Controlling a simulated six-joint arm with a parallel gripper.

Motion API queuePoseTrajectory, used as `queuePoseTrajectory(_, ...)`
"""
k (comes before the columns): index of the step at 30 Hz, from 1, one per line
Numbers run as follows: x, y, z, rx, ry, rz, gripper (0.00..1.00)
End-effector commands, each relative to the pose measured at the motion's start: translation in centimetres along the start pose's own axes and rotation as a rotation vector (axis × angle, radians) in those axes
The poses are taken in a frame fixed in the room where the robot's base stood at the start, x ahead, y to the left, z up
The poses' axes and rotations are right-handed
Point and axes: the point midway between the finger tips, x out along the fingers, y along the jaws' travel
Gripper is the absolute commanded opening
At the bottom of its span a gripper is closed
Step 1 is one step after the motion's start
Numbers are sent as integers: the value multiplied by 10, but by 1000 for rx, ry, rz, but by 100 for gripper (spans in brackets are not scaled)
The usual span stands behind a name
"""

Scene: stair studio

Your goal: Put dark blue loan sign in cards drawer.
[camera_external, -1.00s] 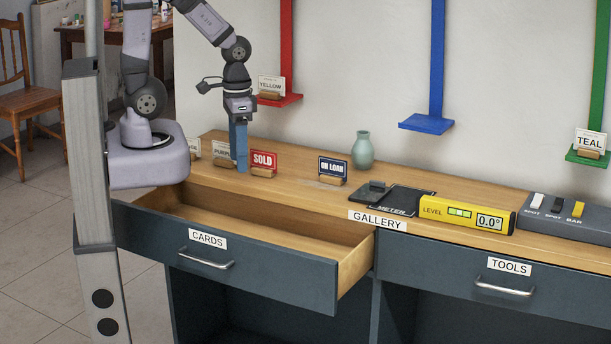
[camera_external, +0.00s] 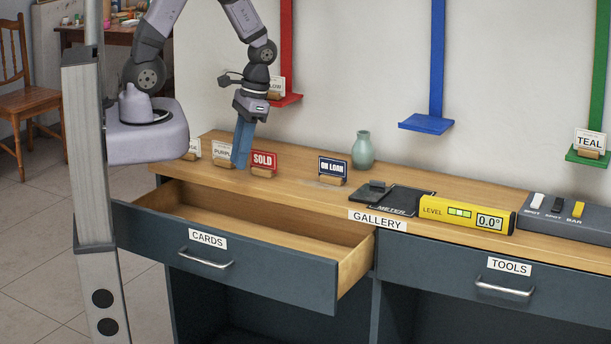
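The dark blue loan sign (camera_external: 333,168), lettered "ON LOAN", stands upright in a small wooden holder on the counter, right of the red "SOLD" sign (camera_external: 263,161). The cards drawer (camera_external: 225,262) is pulled open below the counter at the left, and its visible inside looks empty. My gripper (camera_external: 241,162) points down with blue fingers, tilted slightly, just left of the red sign and well left of the loan sign. I cannot tell the gap between the fingers, and I see nothing held in them.
Behind my gripper stand a "PURPLE" card (camera_external: 222,153) and another pale card. A green vase (camera_external: 363,150) is behind the loan sign. The tools drawer (camera_external: 490,275) is shut.

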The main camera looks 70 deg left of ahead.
Motion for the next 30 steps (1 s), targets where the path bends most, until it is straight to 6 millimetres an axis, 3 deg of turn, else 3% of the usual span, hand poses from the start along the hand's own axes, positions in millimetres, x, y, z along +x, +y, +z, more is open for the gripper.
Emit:
queuePoseTrajectory(5, -8, -2, -66, -157, 20, 30, 27)
queuePoseTrajectory(9, -15, 0, -123, -475, 81, 70, 27)
queuePoseTrajectory(15, -44, 4, -182, -917, 170, 161, 27)
queuePoseTrajectory(22, -76, 8, -218, -1413, 198, 290, 27)
queuePoseTrajectory(30, -80, 10, -222, -1935, 124, 375, 27)
